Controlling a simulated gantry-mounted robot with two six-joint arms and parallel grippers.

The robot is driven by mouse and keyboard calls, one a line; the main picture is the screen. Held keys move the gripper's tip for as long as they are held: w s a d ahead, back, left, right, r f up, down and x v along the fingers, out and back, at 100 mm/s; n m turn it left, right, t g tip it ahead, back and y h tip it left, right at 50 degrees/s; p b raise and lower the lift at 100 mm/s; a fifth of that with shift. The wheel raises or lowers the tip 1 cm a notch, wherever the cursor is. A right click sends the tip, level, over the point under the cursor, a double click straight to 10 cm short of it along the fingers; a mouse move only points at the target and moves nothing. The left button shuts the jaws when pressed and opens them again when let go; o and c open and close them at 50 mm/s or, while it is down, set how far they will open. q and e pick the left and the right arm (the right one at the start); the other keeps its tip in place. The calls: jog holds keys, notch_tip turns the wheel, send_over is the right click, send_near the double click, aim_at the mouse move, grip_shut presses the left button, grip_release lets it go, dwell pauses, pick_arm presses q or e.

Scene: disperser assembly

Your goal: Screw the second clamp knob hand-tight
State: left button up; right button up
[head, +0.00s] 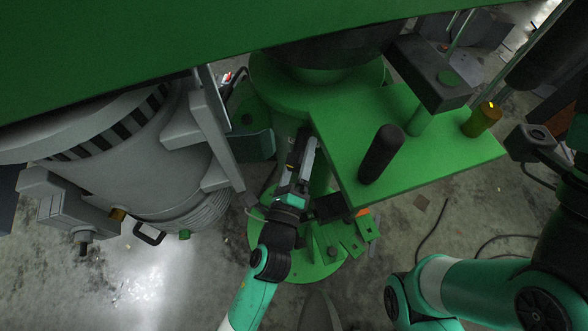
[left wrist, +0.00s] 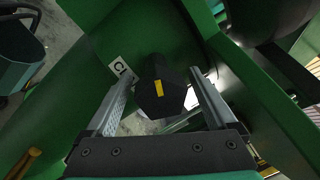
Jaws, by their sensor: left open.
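In the left wrist view a black clamp knob (left wrist: 162,92) with a faceted end and a yellow mark stands between the fingers of my left gripper (left wrist: 162,78). The fingers are apart, one on each side of the knob, and gaps show beside it. In the head view my left gripper (head: 299,160) is below the left edge of the green plate, beside the green column. The knob is hard to pick out there against the dark gripper parts. My right arm (head: 445,285) is at the lower right; its fingers do not show.
The green plate (head: 440,155) carries a black upright handle (head: 380,154), a dark block (head: 430,75) and a brass-coloured knob (head: 482,119). A large grey drum-shaped machine (head: 120,150) stands at the left. A white label (left wrist: 121,72) shows behind the knob. Green structure closely surrounds my left gripper.

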pick_arm(q)
jog(key=b+v, duration=0.1)
jog(key=v, duration=0.9)
jog(key=shift+s, duration=0.35)
jog(key=shift+a, duration=0.15)
